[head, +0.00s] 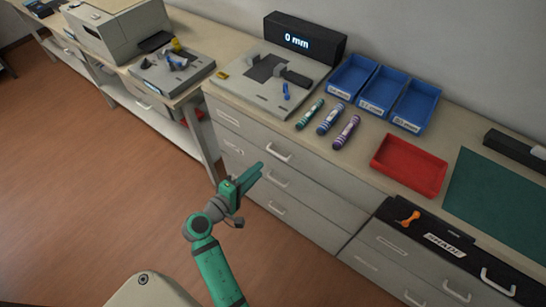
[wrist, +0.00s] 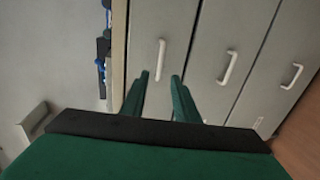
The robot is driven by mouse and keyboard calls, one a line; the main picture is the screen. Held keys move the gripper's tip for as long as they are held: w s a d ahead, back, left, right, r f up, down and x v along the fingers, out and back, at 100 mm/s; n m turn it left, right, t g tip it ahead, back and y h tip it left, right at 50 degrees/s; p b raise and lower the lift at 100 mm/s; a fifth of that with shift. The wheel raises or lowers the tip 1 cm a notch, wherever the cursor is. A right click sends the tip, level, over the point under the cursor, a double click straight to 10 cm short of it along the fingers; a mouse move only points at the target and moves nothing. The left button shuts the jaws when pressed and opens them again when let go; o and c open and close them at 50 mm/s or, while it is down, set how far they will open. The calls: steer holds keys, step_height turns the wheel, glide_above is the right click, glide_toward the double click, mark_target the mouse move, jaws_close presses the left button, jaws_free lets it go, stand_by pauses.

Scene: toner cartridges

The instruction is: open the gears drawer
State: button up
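My gripper (head: 257,173) is in front of the light grey drawer cabinet, with its green fingers pointing at the drawer fronts. In the wrist view my gripper (wrist: 160,76) is open and empty. The white handle of the top drawer (wrist: 160,58) shows beyond and between the two fingertips, apparently untouched. The head view shows this top handle (head: 278,153), with the middle handle (head: 277,180) and lower handle (head: 275,208) below it. All three drawers look closed. Their labels are too small to read, so I cannot tell which one is the gears drawer.
The countertop holds a red tray (head: 409,166), blue bins (head: 413,106), several striped cartridges (head: 330,119) and a display reading 0 mm (head: 297,39). More drawers (head: 385,270) stand at the right, under a black surface with an orange piece (head: 408,218). The wooden floor (head: 110,190) at left is clear.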

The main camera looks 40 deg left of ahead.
steer(key=x, duration=1)
steer(key=shift+w, duration=0.1)
jaws_close()
